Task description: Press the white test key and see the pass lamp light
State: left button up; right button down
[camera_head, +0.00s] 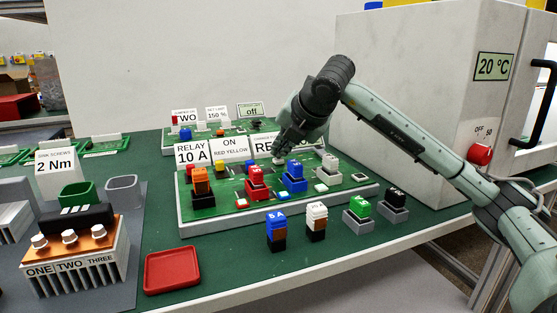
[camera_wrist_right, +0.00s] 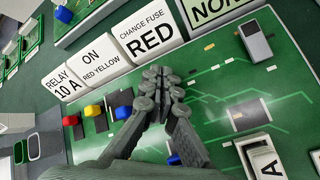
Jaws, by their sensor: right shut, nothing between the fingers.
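The front green board (camera_head: 270,213) carries several coloured blocks, small pads and label cards. A small white pad (camera_head: 321,187) near its front right may be the white test key; I cannot tell for sure. My right gripper (camera_head: 281,149) is shut and empty over the back of this board, by the label cards. In the right wrist view its fingertips (camera_wrist_right: 160,80) are together in front of the card reading CHANGE FUSE RED (camera_wrist_right: 150,37). The gripper hides part of the board and a card in the head view. I cannot make out a pass lamp. My left gripper is out of view.
A red tray (camera_head: 172,270) and several loose blocks, such as a blue one (camera_head: 276,230), lie in front of the board. A heatsink block (camera_head: 75,265) stands at the left. A large grey cabinet (camera_head: 415,80) stands behind right. A second board (camera_head: 215,133) sits farther back.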

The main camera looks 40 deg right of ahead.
aim_at(280, 160)
jog(key=shift+f, duration=0.25)
jog(key=shift+r, duration=0.1)
dwell(0.4)
jog(key=shift+r+p, duration=0.35)
jog(key=shift+r, duration=0.45)
jog(key=shift+r+p, duration=1.85)
jog(key=shift+r, duration=0.7)
jog(key=shift+f, duration=0.1)
